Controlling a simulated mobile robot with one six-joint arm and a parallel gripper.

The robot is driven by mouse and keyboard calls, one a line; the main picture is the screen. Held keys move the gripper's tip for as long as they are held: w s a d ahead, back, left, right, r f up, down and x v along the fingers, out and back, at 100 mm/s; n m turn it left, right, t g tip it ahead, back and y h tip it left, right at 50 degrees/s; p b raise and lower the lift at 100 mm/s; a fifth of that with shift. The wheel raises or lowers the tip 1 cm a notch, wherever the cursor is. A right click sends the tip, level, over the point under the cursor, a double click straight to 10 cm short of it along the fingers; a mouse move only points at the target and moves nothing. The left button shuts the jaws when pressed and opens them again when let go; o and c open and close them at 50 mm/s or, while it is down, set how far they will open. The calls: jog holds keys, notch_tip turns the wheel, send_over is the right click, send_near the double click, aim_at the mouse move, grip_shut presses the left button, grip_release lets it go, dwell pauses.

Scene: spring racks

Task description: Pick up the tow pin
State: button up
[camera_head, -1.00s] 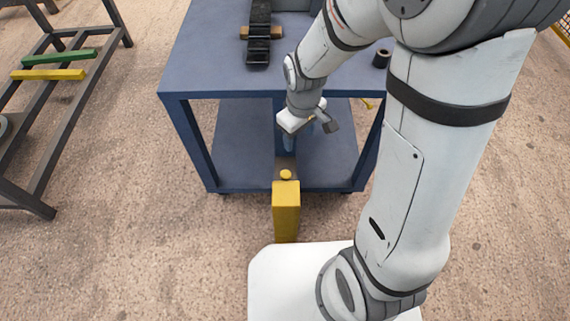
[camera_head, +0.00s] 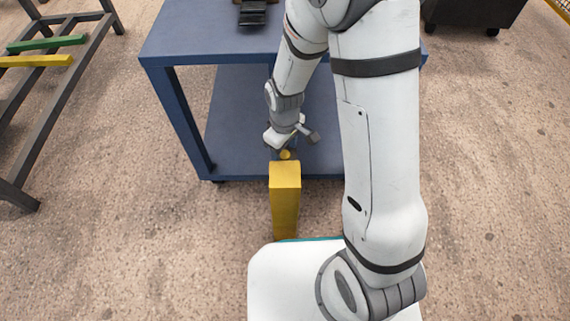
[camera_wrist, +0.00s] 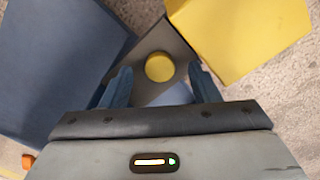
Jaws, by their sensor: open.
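The tow pin (camera_wrist: 159,67) shows as a round yellow head on a dark grey plate (camera_wrist: 150,42). In the head view its yellow head (camera_head: 285,155) sits just behind the top of a yellow block. My gripper (camera_head: 291,142) is just above and behind the head there. In the wrist view my open gripper (camera_wrist: 160,78) has one blue-grey finger on each side of the head, with gaps on both sides. The pin's shaft is hidden, and I cannot tell the height between fingertips and head.
The yellow block (camera_head: 285,197) stands close in front of the gripper and shows top right in the wrist view (camera_wrist: 240,35). The blue cart (camera_head: 205,35), with a lower shelf (camera_head: 232,125), stands behind. A rack (camera_head: 45,125) is at left. Open floor lies between.

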jog(key=shift+f, duration=0.5)
jog(key=shift+r, duration=0.1)
jog(key=shift+c, duration=0.5)
jog(key=c, duration=1.1)
